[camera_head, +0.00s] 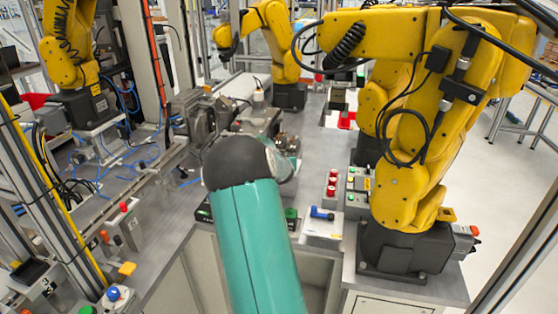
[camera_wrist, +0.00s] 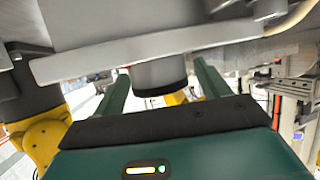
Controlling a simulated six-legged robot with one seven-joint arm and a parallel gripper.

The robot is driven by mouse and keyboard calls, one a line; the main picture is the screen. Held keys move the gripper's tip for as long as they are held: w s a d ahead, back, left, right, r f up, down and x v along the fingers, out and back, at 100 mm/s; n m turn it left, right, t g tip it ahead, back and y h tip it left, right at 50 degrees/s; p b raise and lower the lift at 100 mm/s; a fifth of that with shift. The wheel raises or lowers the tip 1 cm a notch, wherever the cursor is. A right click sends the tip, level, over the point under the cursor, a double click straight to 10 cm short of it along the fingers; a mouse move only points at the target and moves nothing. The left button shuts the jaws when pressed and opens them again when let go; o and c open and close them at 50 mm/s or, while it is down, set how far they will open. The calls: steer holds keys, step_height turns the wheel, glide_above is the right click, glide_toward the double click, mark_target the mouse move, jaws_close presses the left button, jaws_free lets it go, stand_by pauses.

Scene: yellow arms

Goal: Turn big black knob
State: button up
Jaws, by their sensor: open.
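The big black knob (camera_wrist: 160,78) shows in the wrist view as a dark, short cylinder under a grey plate. My gripper (camera_wrist: 163,90) is open, with one green finger at each side of the knob. Gaps show between the knob and both fingers, and I cannot tell how far the fingertips reach along it. In the head view my teal arm, with its black joint, covers most of the gripper and the knob cannot be made out.
A light grey plate (camera_wrist: 170,48) crosses close above the fingers in the wrist view. In the head view a large yellow arm (camera_head: 405,140) stands right of mine. Red buttons (camera_head: 332,182) and a blue-handled part (camera_head: 321,213) sit on the grey bench between them.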

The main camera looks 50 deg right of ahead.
steer(key=c, duration=1)
steer(key=shift+o, duration=0.2)
steer(key=shift+s+d+n+t+y, duration=0.1)
steer(key=shift+s+n+t+y, duration=0.05)
steer(key=shift+n+t+y, duration=0.45)
steer(key=shift+n+y, duration=0.1)
steer(key=shift+n, duration=0.1)
steer(key=o, duration=1)
steer(key=shift+c, duration=0.2)
steer(key=shift+a, duration=0.2)
steer(key=v, duration=1.3)
steer(key=shift+a, duration=0.25)
steer(key=shift+s+r, duration=0.15)
